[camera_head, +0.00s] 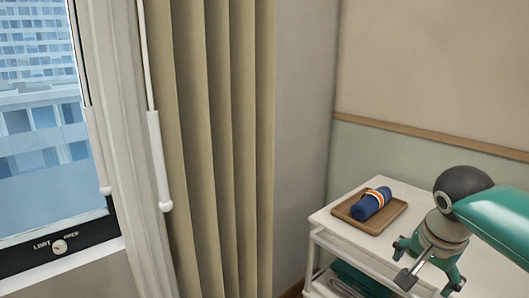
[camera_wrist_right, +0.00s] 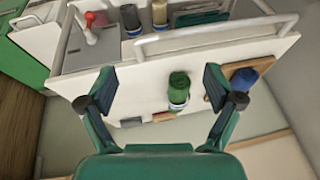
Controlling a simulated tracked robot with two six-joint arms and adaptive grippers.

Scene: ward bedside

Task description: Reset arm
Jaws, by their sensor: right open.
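My right arm comes in from the right in the head view, and its green gripper (camera_head: 428,272) is open over the right part of the white cart top (camera_head: 335,222). In the right wrist view the two fingers of the right gripper (camera_wrist_right: 160,88) stand wide apart with nothing held between them. A green cylindrical item (camera_wrist_right: 178,90) shows beyond the gap, apart from the fingers. My left gripper is in neither view.
A brown tray (camera_head: 347,213) with a rolled blue cloth (camera_head: 371,204) banded orange and white lies on the cart. Folded green cloth (camera_head: 352,283) is on a lower shelf. A beige curtain (camera_head: 215,140) and window (camera_head: 40,120) are left. The wrist view shows several bottles.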

